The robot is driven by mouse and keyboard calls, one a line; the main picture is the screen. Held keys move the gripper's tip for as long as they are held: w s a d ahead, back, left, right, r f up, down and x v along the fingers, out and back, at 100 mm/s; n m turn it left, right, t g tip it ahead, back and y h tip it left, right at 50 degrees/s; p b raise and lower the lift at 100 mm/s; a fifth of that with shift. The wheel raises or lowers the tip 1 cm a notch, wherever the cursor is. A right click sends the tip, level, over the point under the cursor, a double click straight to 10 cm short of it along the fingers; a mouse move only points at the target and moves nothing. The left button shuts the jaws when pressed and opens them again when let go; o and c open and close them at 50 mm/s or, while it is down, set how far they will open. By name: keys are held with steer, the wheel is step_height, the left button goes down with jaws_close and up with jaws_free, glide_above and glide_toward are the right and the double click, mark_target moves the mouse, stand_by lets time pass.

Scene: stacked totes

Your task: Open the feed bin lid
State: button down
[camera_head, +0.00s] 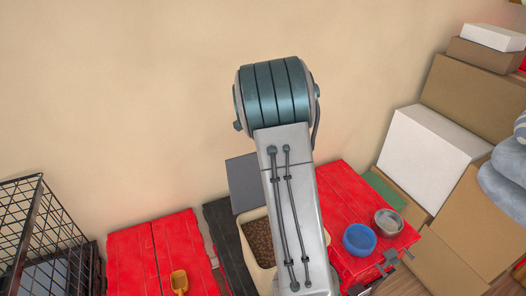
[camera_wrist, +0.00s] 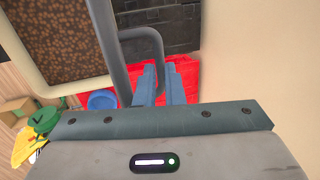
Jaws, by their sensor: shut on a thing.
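The feed bin (camera_head: 248,266) is a cream tub full of brown pellets (camera_head: 258,238), partly behind my arm in the head view. Its open top and pale rim also show at upper left in the wrist view (camera_wrist: 84,72). The grey lid (camera_head: 243,181) stands raised behind the bin, tilted up near the wall, off the opening. In the wrist view the lid shows nearly edge-on as a grey strip (camera_wrist: 106,45) with a curved grey handle (camera_wrist: 148,33). My gripper (camera_wrist: 166,75) has its blue fingers shut on this handle. The head view hides my gripper behind my arm.
Red platforms (camera_head: 350,210) flank a dark strip around the bin. A blue bowl (camera_head: 359,240), a metal bowl (camera_head: 389,222) and a yellow scoop (camera_head: 179,281) rest on them. A black wire crate (camera_head: 40,235) stands left; stacked boxes (camera_head: 432,150) fill the right. The wall is close behind.

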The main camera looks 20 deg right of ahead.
steer(key=shift+g, duration=0.8)
steer(key=shift+w+f+p, duration=0.45)
steer(key=shift+w, duration=0.3)
steer(key=shift+w+f+p, duration=0.4)
steer(key=shift+w+f, duration=0.1)
steer(key=shift+w, duration=0.2)
steer(key=shift+w+f+p, duration=0.45)
steer(key=shift+w, duration=0.3)
steer(key=c, duration=1.5)
jaws_free()
steer(key=r+b, duration=0.1)
steer(key=r, duration=0.4)
steer(key=r+b, duration=0.1)
steer(key=r, duration=0.4)
steer(key=r+b, duration=0.1)
steer(key=r, duration=0.4)
steer(key=shift+s+r, duration=0.2)
steer(key=shift+s, duration=0.15)
